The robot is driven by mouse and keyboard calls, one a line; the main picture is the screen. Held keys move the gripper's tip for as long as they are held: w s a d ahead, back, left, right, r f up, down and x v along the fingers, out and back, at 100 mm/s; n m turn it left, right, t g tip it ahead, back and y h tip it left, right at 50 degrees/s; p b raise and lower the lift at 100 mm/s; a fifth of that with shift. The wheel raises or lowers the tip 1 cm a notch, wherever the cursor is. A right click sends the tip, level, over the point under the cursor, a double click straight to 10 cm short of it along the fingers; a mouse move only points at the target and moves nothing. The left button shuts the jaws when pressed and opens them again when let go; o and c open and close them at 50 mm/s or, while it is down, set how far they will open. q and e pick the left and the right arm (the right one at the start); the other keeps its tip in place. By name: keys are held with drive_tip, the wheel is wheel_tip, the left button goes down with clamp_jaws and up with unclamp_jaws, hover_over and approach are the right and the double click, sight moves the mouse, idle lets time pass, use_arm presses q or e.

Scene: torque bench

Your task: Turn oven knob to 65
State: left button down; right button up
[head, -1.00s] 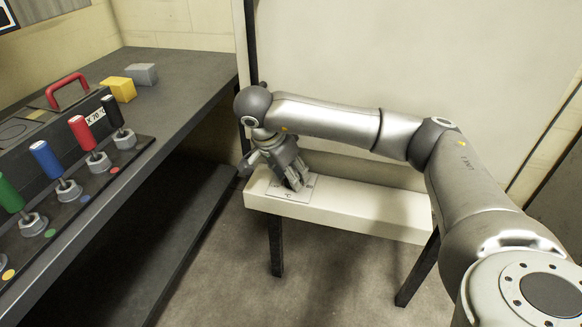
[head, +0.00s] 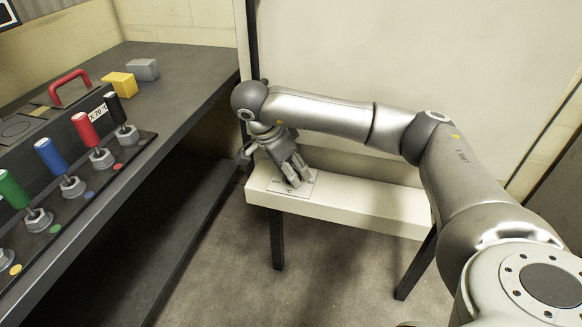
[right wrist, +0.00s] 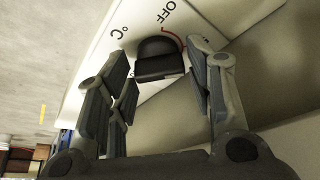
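The oven knob (right wrist: 160,58) is a dark, rounded knob with a flat bar grip. In the right wrist view it sits on a white dial plate (right wrist: 115,38) marked "OFF" and "°C", with a red arc beside it. My right gripper (right wrist: 162,75) is open, with one finger on each side of the knob and visible gaps. In the head view the right gripper (head: 296,182) points down over the dial plate (head: 276,183) on the cream ledge (head: 350,208) and hides the knob. The knob's exact setting cannot be read. My left gripper is not in view.
At left stands a dark bench (head: 190,75) with green (head: 12,188), blue (head: 48,155), red (head: 86,130) and black (head: 113,108) handles. A yellow block (head: 120,84) and grey block (head: 143,69) lie behind. A cream panel rises behind the ledge.

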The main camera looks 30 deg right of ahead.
drive_tip(key=shift+o, duration=0.9)
drive_tip(key=shift+f, duration=0.1)
